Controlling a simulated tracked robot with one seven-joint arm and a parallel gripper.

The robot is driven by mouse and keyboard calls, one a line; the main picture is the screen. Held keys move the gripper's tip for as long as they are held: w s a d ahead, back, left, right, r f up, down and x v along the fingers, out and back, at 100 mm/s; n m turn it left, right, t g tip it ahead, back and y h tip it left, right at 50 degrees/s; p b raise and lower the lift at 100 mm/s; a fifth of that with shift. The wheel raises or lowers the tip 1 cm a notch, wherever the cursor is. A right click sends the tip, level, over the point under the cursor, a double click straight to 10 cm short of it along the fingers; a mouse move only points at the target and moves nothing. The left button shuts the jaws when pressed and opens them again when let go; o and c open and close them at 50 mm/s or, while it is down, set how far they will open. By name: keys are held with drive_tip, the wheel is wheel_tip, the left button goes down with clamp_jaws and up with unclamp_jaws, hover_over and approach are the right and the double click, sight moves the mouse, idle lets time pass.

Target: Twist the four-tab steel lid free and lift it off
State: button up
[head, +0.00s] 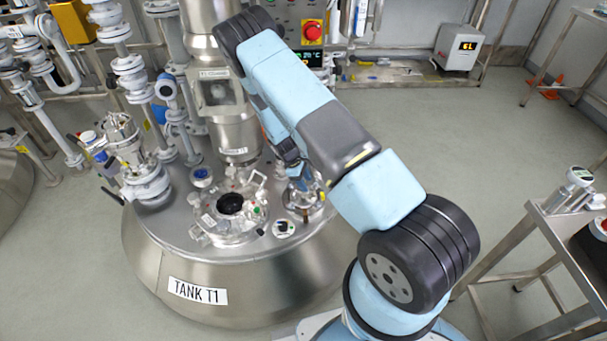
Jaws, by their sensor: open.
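Tank T1 (185,270) is a large steel vessel with a domed top carrying several ports. My gripper (302,180) points down over a small steel fitting (304,204) at the right of the dome. The jaws are open, small in this view and partly hidden by my arm. The fitting looks like the steel lid, but its tabs cannot be made out, nor whether the jaws touch it. To its left is a wide round flange (212,232) with clamps around its rim and a dark centre.
A tall steel column (237,135) rises behind the flange. Valves and white piping (130,75) stand at the left. A small round gauge (284,228) sits in front of the fitting. A steel cart (545,222) stands at the right, with clear floor between.

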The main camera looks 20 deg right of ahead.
sight(311, 192)
drive_tip(key=x, duration=0.6)
drive_tip(key=shift+d+f, duration=0.1)
drive_tip(key=shift+f, duration=0.2)
drive_tip(key=shift+s, duration=0.1)
drive_tip(key=shift+c, duration=0.4)
clamp_jaws()
drive_tip(key=m, duration=0.1)
drive_tip(key=m+g, duration=0.1)
drive_tip(key=m, duration=0.1)
drive_tip(key=s+m+y, duration=0.1)
drive_tip(key=shift+a+m+g, duration=0.3)
drive_tip(key=shift+a, duration=0.05)
drive_tip(key=shift+r, duration=0.1)
